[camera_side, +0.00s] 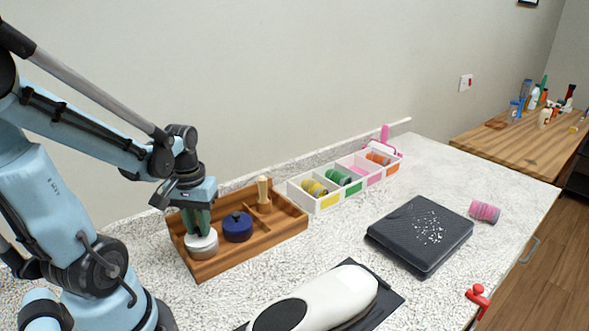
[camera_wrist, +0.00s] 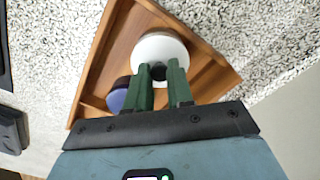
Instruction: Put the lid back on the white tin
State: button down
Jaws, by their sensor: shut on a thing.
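The wooden tray (camera_side: 255,249) stands at the back of the counter. In its left compartment is the white tin (camera_side: 202,250), with the white lid (camera_wrist: 172,48) over it; the wrist view shows the lid as a white disc with a dark knob. My gripper (camera_side: 200,230) points straight down there, its green fingers shut on the lid's knob; it also shows in the wrist view (camera_wrist: 160,70). The lid looks level and at the tin's top, but I cannot tell whether it is fully seated. The fingers hide part of the knob.
A dark blue lidded tin (camera_side: 237,227) sits close to the right of the white one. A wooden peg (camera_side: 264,190) stands behind it. A white divided box (camera_side: 328,201), a black case (camera_side: 420,235) and a white appliance (camera_side: 320,300) lie further right and in front.

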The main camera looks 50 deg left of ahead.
jog(key=shift+c, duration=2.2)
grip_release()
jog(key=shift+r, duration=3.5)
grip_shut()
